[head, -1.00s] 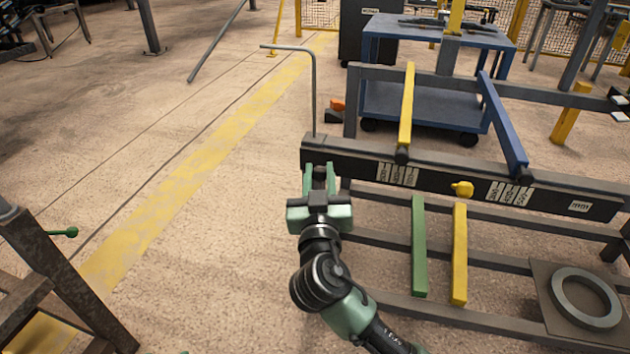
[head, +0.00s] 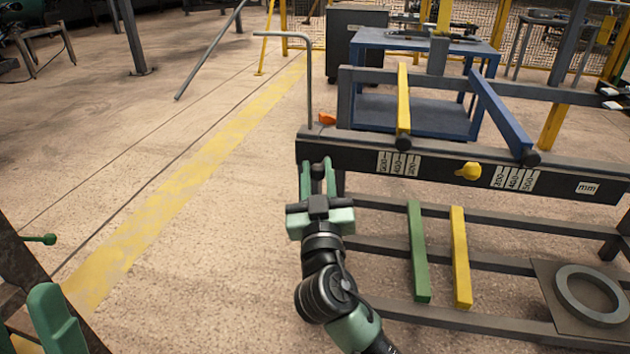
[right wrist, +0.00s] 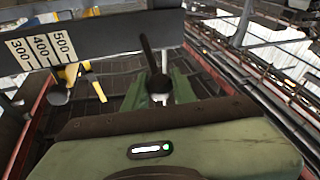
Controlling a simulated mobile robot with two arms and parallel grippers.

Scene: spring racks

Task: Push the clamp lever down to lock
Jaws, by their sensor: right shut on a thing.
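The clamp lever (right wrist: 154,68) shows in the right wrist view as a short dark rod with a round ball end, below the dark beam and its scale. Its ball end sits between the green fingers of my right gripper (right wrist: 160,88), which is shut on it. My left gripper is not seen in either view.
A yellow knob (head: 467,171) sticks out of the beam's front. Yellow (head: 403,95) and blue (head: 500,112) bars run back from the beam. A bent grey rod (head: 309,85) stands at its left end. A blue cart (head: 425,110) stands behind. The floor left is open.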

